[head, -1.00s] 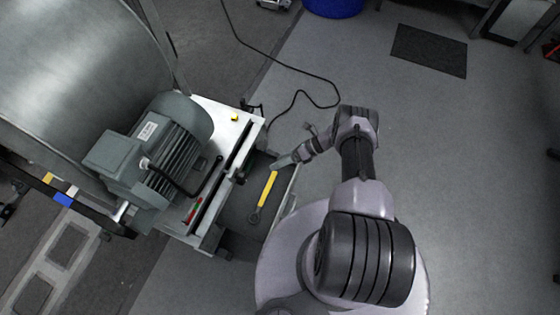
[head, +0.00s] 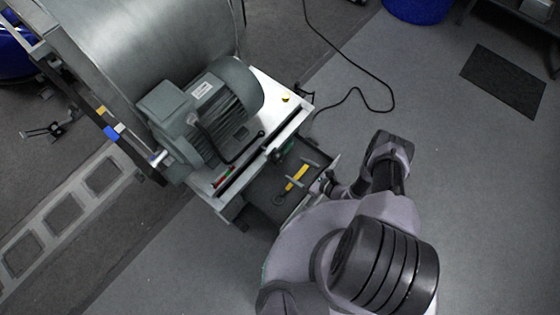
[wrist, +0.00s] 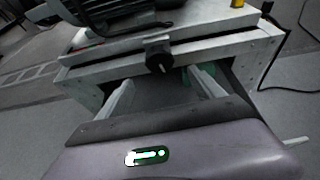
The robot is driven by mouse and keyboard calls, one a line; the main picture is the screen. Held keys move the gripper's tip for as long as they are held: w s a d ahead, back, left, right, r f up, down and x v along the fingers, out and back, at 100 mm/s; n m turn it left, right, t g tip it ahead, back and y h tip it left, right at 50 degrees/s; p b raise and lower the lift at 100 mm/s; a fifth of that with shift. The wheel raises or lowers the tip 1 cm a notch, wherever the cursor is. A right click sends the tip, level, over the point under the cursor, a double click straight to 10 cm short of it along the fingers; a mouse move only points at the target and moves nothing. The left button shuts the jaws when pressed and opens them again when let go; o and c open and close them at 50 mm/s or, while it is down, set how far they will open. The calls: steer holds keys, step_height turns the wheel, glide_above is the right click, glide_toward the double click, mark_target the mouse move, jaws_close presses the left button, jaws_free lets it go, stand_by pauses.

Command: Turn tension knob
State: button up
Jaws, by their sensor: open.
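A black tension knob (wrist: 158,60) sits on the front rail of the machine's bench, in the upper middle of the wrist view. It is small and dark in the head view (head: 273,155), on the bench edge beside the tray. My gripper (wrist: 163,92) is open and empty. Its two pale fingers point towards the bench, and the knob lies beyond the tips, roughly between them in the picture and not touched. In the head view my gripper (head: 311,171) is over the tray's right side.
A grey motor (head: 215,105) and a large metal drum (head: 145,45) are on the machine. A dark tray (head: 268,200) below the bench edge holds a yellow-handled tool (head: 297,177). A black cable (head: 345,66) lies on the floor. The floor at right is mostly clear.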

mark_target(280, 160)
steer(key=b+x, duration=0.3)
steer(key=x, duration=0.7)
steer(key=shift+w+a, duration=0.15)
steer(key=shift+w, duration=0.05)
steer(key=c, duration=1.4)
steer(key=shift+m+y, duration=0.3)
steer(key=shift+m, duration=0.2)
steer(key=o, duration=1.4)
